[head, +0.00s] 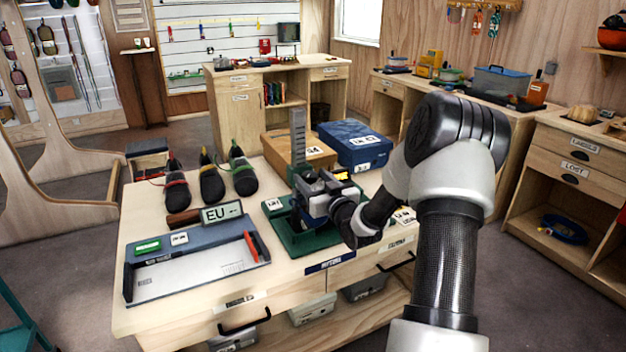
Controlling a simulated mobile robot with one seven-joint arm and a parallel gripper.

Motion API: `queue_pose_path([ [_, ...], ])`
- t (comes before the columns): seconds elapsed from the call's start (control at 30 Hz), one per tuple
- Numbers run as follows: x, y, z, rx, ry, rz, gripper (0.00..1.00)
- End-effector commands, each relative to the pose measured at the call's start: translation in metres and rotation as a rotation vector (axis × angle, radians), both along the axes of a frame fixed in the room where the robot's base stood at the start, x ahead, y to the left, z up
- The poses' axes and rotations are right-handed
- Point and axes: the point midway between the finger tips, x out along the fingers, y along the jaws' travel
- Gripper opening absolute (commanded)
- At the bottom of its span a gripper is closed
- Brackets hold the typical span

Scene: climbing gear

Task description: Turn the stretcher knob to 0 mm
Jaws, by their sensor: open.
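The shoe stretcher stands on the counter top, with a green base (293,243) and a tall grey slotted upright (298,137). My gripper (312,187) is over the base, just in front of the upright, with my arm reaching in from the right. Its jaws are open. The gripper and wrist cover most of the stretcher's middle, so I cannot make out the knob or its setting. Whether the fingers touch the stretcher cannot be told.
On the counter (210,303) are several dark climbing shoes (210,180), an EU sign (221,213) and a blue-grey measuring tray (200,262). A cardboard box (280,146) and blue box (352,143) stand behind the stretcher. Bare counter lies at the front left.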

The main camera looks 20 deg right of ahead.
Motion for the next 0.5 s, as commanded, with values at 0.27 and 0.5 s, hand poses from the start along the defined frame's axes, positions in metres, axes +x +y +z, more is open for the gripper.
queue_pose_path([
  [0.27,-0.0004,0.0000,0.0001,0.000,0.000,0.000,0.25],
  [0.5,-0.0006,-0.0007,-0.0001,-0.001,0.000,0.007,0.15],
])
